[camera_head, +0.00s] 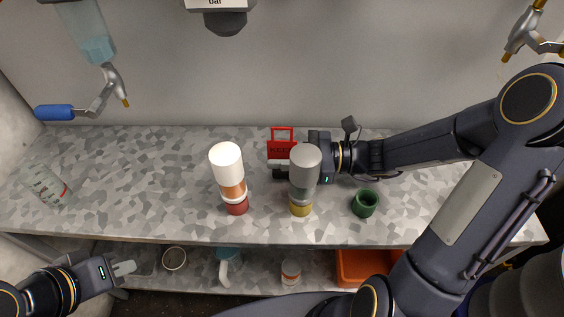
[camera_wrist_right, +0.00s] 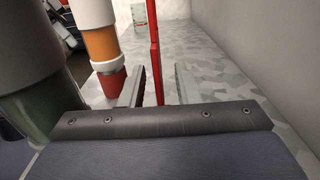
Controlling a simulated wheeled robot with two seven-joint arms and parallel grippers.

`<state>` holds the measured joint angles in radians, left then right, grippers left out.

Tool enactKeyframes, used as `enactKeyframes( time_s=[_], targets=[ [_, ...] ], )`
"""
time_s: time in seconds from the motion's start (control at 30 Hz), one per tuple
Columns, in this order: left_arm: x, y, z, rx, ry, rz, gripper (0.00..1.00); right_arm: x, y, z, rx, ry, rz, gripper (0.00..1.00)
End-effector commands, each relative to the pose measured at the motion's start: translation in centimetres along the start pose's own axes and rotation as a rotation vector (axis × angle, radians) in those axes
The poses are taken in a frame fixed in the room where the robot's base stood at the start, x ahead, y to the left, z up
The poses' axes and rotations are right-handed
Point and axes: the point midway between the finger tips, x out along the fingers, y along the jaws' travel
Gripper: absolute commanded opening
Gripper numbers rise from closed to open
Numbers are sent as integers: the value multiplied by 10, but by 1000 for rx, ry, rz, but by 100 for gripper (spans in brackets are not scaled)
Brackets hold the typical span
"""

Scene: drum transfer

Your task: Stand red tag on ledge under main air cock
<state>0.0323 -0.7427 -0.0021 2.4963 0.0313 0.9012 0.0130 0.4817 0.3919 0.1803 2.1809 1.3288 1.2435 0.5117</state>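The red tag (camera_head: 282,146) is a thin upright plate with a loop handle on top and dark lettering, at the back of the speckled ledge (camera_head: 130,180). My right gripper (camera_head: 280,173) is at its lower part. In the right wrist view the tag (camera_wrist_right: 156,60) shows edge-on between the open fingers (camera_wrist_right: 158,88), with a gap on both sides. A valve with a blue lever (camera_head: 108,88) is on the wall at left, and another brass-tipped valve (camera_head: 525,38) is at upper right. I cannot tell which is the main air cock. My left gripper (camera_head: 124,268) is low at left.
A white-orange-red drum stack (camera_head: 230,175) and a grey-topped stack with yellow base (camera_head: 302,175) stand near my right gripper. An orange bin (camera_head: 365,265) is below. The ledge's left middle is clear.

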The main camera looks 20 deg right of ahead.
Motion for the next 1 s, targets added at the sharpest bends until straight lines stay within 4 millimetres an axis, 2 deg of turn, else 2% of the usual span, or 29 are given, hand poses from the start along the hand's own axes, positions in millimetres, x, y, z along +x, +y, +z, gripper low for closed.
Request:
enactKeyframes(
  time_s=[0.07, 0.27, 0.73, 0.87, 1.0],
  targets=[
    [0, 0, 0, 0, 0, 0, 0, 0, 0, 0, 0, 0, 0, 26],
    [0, 0, 0, 0, 0, 0, 0, 0, 0, 0, 0, 0, 0, 0],
    [-1, 1, -1, 0, 0, 0, 0, 0, 0, 4, -2, 0, 0, 0],
    [-5, 2, -2, 0, 0, 0, 0, 0, 0, 15, -3, 0, 0, 0],
    [-12, 5, -6, 0, 0, 0, 0, 0, 0, 36, -6, 0, 0, 0]
  ],
)
